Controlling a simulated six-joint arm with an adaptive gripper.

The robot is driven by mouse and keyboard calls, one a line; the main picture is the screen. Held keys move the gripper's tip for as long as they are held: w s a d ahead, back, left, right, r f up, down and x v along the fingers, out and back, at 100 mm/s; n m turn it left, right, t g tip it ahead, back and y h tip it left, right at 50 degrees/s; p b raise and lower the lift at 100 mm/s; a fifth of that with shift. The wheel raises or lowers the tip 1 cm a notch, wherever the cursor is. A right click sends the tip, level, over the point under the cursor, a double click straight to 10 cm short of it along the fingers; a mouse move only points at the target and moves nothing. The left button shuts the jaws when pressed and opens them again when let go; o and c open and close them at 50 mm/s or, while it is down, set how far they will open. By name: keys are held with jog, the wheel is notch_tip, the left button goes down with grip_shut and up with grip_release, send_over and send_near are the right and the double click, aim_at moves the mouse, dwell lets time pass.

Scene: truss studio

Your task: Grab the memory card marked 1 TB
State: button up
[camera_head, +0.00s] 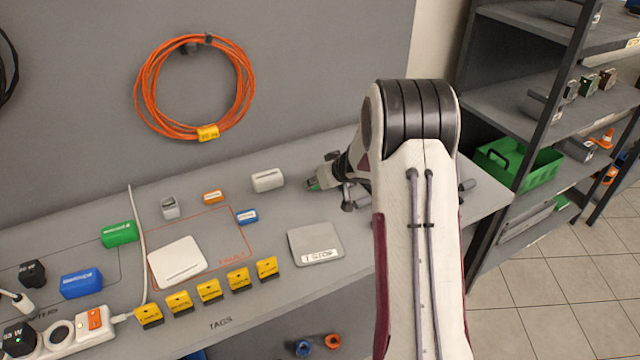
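I cannot read a 1 TB mark on anything in view. Small labelled pieces lie on the grey bench: a blue one (247,217), an orange one (213,196), a white one (267,180) and a grey one (170,207). Their print is too small to read. My gripper (325,186) is low over the back of the bench, right of the white piece, partly hidden by my arm. A small green piece (314,184) shows at its tips. I cannot tell whether the fingers hold it or are only beside it.
A white square device (177,261) and a grey plate (316,243) lie in the middle. Several yellow tags (209,290) line the front. A power strip (75,336), a green block (119,234) and a blue block (81,284) are left. Shelves (560,95) stand right.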

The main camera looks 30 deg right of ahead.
jog(key=shift+r, duration=4.05)
